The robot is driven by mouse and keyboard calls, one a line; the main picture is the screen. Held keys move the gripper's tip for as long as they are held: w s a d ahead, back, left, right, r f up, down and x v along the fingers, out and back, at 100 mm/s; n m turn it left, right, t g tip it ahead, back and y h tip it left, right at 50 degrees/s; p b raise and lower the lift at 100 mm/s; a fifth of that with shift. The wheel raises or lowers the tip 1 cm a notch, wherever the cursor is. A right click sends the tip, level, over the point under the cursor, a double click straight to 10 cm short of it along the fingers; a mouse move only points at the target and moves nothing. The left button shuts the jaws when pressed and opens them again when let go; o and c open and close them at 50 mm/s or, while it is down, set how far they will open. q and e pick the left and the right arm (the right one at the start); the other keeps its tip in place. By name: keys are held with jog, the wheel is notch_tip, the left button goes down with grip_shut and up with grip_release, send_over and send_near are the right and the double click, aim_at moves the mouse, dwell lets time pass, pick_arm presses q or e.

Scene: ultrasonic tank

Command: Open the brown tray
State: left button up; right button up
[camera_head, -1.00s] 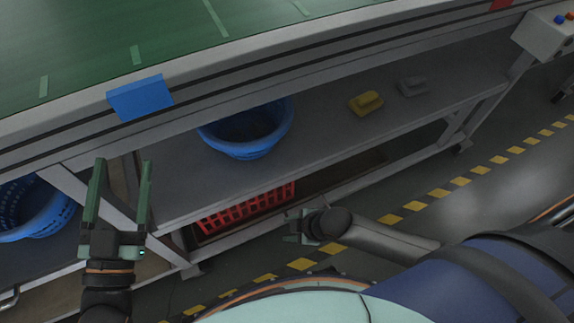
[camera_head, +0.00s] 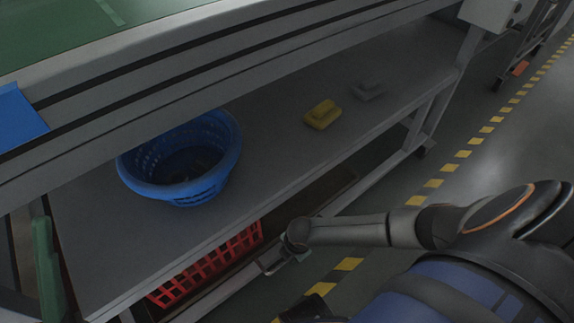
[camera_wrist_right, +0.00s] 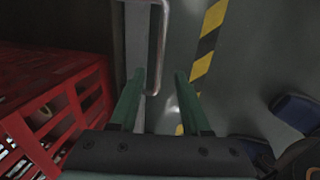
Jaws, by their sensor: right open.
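The brown tray (camera_head: 338,194) is low under the grey shelf, with a red basket (camera_head: 215,262) at its left part. Its metal handle (camera_head: 272,266) sticks out at the front; the handle also shows in the right wrist view (camera_wrist_right: 162,45). My right gripper (camera_head: 297,256) is at the handle, mostly hidden by its own wrist in the head view. In the wrist view its green fingers (camera_wrist_right: 158,78) are apart, with the handle's near end between them in the picture; contact cannot be told. My left gripper (camera_head: 46,265) shows only one green finger at the left edge.
A blue basket (camera_head: 180,165), a yellow block (camera_head: 322,114) and a grey block (camera_head: 369,91) stand on the shelf (camera_head: 270,150). The shelf frame's leg (camera_head: 440,95) is to the right. The floor right of it, with yellow-black tape (camera_head: 462,154), is open.

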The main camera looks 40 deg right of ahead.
aim_at(287, 262)
pick_arm(q)
jog(key=shift+m, duration=0.3)
jog(key=f+b, duration=0.2)
jog(key=f, duration=0.1)
jog(key=f+b, duration=0.1)
jog(key=shift+w+d+f, duration=0.15)
jog(key=shift+d+f, duration=0.15)
jog(key=shift+f, duration=0.05)
pick_arm(e)
jog(key=f, duration=0.3)
jog(key=w+f, duration=0.1)
jog(key=f, duration=0.2)
jog(key=shift+w+a, duration=0.1)
grip_shut()
